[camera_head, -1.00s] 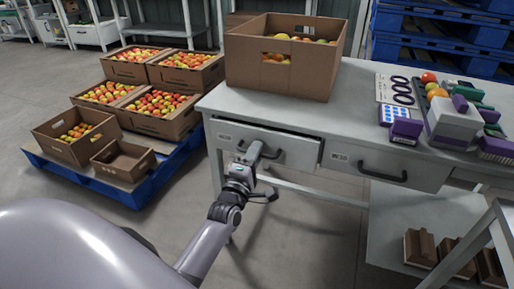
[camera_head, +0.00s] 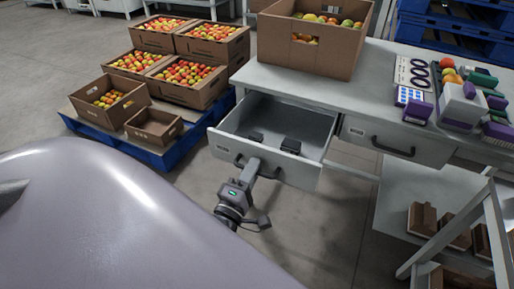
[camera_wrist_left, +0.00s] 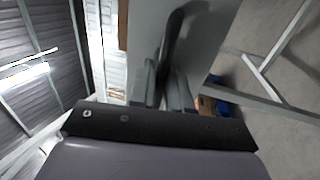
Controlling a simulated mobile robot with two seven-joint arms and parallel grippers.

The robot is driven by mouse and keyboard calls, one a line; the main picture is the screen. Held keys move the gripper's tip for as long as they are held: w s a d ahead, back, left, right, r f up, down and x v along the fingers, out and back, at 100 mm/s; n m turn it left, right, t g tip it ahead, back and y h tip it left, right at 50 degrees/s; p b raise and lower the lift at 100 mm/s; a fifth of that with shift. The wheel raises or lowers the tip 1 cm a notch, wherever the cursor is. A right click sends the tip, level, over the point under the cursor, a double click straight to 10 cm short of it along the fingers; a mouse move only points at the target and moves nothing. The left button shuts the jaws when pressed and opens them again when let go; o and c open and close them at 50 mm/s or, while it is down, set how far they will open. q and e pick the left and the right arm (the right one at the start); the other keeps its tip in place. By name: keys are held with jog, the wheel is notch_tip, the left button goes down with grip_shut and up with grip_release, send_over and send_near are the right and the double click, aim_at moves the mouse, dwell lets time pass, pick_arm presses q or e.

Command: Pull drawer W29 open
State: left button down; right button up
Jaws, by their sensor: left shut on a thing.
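The left drawer (camera_head: 298,174) of the grey workbench stands pulled out, with its inside showing and a couple of small dark items in it. A small label is on its front, but I cannot read it. My left gripper (camera_head: 249,168) is shut on the dark bar handle (camera_head: 239,162) of this drawer. In the left wrist view the handle (camera_wrist_left: 175,35) runs up from between the fingers of my left gripper (camera_wrist_left: 165,88). The right gripper is not in view.
A second drawer (camera_head: 412,146) to the right is shut. A blue pallet (camera_head: 178,156) with several crates stands left of the drawer. Open floor lies below the drawer.

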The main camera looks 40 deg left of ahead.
pick_arm(q)
jog(key=shift+s, duration=0.25)
jog(key=c, duration=1.3)
grip_release()
jog(key=shift+d, duration=0.1)
jog(key=v, duration=0.7)
